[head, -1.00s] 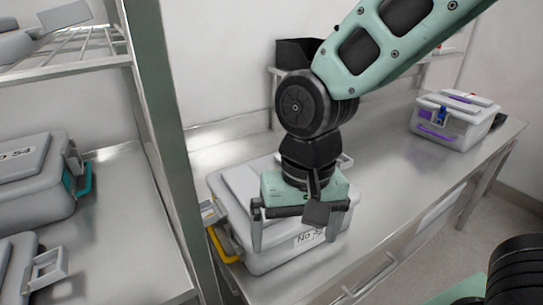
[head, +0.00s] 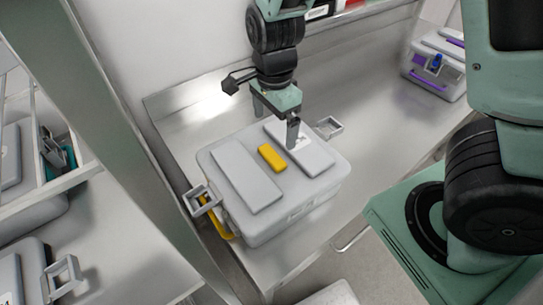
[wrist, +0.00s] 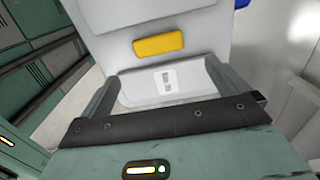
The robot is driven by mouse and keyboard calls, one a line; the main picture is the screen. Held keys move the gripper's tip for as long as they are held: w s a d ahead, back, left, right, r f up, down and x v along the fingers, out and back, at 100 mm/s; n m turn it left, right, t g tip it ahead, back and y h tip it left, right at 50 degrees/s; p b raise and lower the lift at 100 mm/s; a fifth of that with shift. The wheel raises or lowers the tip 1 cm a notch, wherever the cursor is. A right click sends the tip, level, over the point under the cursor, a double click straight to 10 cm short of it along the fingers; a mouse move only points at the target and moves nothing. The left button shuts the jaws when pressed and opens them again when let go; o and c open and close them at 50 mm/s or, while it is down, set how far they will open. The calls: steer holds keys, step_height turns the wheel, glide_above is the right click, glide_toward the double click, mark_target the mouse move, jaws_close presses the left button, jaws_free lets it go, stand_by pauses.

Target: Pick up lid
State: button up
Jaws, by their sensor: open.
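The grey lid (head: 228,152) sits on a grey box (head: 295,215) on the metal bench, with two raised panels and a yellow block (head: 271,158) in its middle. My gripper (head: 292,143) is open over the lid's right raised panel, fingers pointing down. In the head view I cannot tell whether the fingers touch the panel. In the wrist view the gripper's fingers (wrist: 163,80) stand apart around a panel with a small label (wrist: 166,82). The yellow block (wrist: 158,44) lies beyond them.
Grey clips (head: 202,199) and (head: 329,127) stick out at the box's sides. A purple-trimmed box (head: 435,68) stands further right on the bench. A shelf post (head: 120,130) and shelves with grey boxes are close on the left. The bench (head: 375,110) between the boxes is clear.

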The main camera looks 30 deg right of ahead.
mark_target(272, 155)
step_height(272, 155, down, 4)
steer(key=shift+r, duration=0.1)
steer(key=shift+s+a+f+p, duration=0.15)
steer(key=shift+f+p, duration=0.15)
steer(key=shift+f, duration=1.1)
steer(key=shift+s+a+f+p, duration=0.15)
steer(key=shift+f+p, duration=0.1)
steer(key=shift+f, duration=1.1)
steer(key=shift+w, duration=0.1)
steer(key=c, duration=1.5)
steer(key=shift+o, duration=0.2)
steer(key=shift+r, duration=0.15)
step_height(272, 155, up, 10)
